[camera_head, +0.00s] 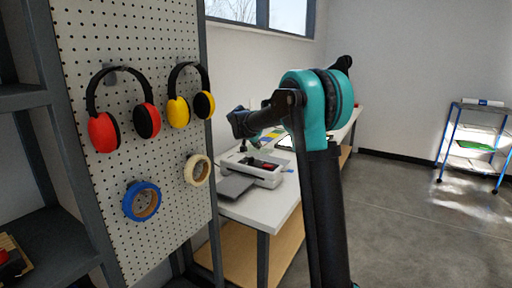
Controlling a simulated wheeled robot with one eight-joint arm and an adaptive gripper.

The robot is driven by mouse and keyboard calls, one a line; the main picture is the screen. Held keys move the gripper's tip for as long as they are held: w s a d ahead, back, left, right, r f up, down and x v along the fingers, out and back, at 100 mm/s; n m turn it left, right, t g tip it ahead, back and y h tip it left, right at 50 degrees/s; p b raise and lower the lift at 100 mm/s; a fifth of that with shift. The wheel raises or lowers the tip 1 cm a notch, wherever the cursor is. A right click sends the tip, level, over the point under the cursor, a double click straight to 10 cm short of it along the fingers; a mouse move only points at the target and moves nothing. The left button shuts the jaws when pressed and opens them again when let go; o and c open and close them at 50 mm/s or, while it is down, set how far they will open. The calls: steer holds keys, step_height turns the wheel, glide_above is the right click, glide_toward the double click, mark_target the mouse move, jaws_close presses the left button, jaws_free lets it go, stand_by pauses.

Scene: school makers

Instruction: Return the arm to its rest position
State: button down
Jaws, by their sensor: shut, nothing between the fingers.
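My arm stands up in the middle of the head view, with a black link (325,215) and a teal joint (312,95) at its top. From the joint, a dark part reaches left to my gripper (243,123), seen small above the white table's printer. My gripper is shut and empty; its fingertips are hard to make out at this size. The arm hides part of the table behind it.
A white table (280,205) with a printer (262,172) stands behind the arm. Left is a pegboard (165,100) with red earmuffs (104,132), yellow earmuffs (178,111), blue tape (129,204) and cream tape (190,172). A blue cart (440,150) stands far right; floor between is clear.

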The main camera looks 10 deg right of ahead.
steer(key=s+d+f+n+g+y, duration=0.1)
steer(key=s+d+f, duration=0.2)
steer(key=s, duration=0.5)
steer(key=s+d+f+n+g, duration=0.1)
steer(key=s+d+f+n, duration=0.15)
steer(key=s, duration=0.65)
steer(key=s+d+f+y, duration=0.15)
steer(key=s+f, duration=0.25)
steer(key=s, duration=0.4)
steer(key=s+f+n, duration=0.1)
steer(key=s+f, duration=0.2)
steer(key=s, duration=0.4)
steer(key=s+f+n+g+y, duration=0.1)
steer(key=s+f, duration=0.3)
steer(key=s, duration=0.4)
steer(key=s+f+n+y, duration=0.1)
steer(key=s+f, duration=0.3)
steer(key=s, duration=0.4)
steer(key=shift+s+d+f+n+g, duration=0.2)
steer(key=shift+f+n+g, duration=0.1)
steer(key=shift+n, duration=0.35)
steer(key=shift+r, duration=0.1)
